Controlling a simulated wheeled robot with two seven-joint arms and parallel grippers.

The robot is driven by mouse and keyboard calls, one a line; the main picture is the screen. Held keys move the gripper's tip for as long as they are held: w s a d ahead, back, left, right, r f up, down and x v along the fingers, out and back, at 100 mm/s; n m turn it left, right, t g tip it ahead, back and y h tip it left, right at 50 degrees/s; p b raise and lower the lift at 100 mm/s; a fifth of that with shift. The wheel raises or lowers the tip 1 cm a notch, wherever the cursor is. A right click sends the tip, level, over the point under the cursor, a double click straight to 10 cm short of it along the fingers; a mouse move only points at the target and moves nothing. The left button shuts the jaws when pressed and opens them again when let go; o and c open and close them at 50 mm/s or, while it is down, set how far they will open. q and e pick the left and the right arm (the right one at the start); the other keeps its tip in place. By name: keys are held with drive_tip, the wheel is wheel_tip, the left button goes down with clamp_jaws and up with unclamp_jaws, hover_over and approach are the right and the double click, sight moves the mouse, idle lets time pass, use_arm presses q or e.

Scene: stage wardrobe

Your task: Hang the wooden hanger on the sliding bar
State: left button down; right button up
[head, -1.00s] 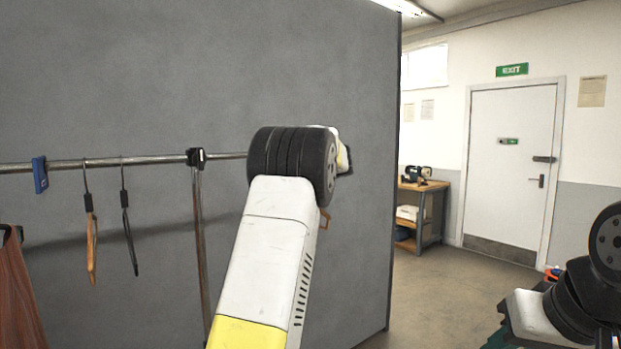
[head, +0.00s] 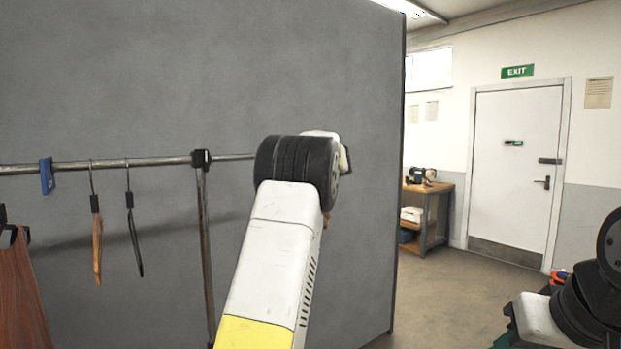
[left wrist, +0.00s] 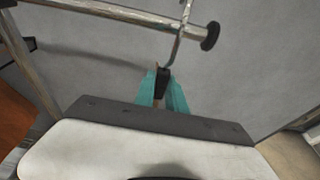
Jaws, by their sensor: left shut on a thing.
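The metal sliding bar (head: 125,162) runs across the grey partition, and its near end with a dark cap (left wrist: 210,36) shows in the left wrist view. My left gripper (left wrist: 163,92) has teal fingers shut on the black collar of the wooden hanger (left wrist: 162,82), just below the bar. The hanger's metal hook (left wrist: 180,38) rises across the bar near the capped end. Its top is cut off, so I cannot tell whether it goes over the bar. In the head view my wrist hides the gripper and most of the hanger.
A blue tag (head: 47,176), a wooden hanger (head: 97,238) and a black hanger (head: 134,235) hang on the bar's left part. A post with a black clamp (head: 201,158) supports it. Open floor lies right of the partition.

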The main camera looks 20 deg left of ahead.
use_arm(q)
drive_tip(key=shift+w+a, duration=0.75)
drive_tip(key=shift+a, duration=0.3)
drive_tip(key=shift+w+a, duration=0.75)
drive_tip(key=shift+a, duration=0.3)
drive_tip(key=shift+w+a, duration=0.1)
drive_tip(key=shift+f, duration=0.1)
drive_tip(key=shift+f, duration=1.55)
drive_tip(key=c, duration=1.3)
unclamp_jaws()
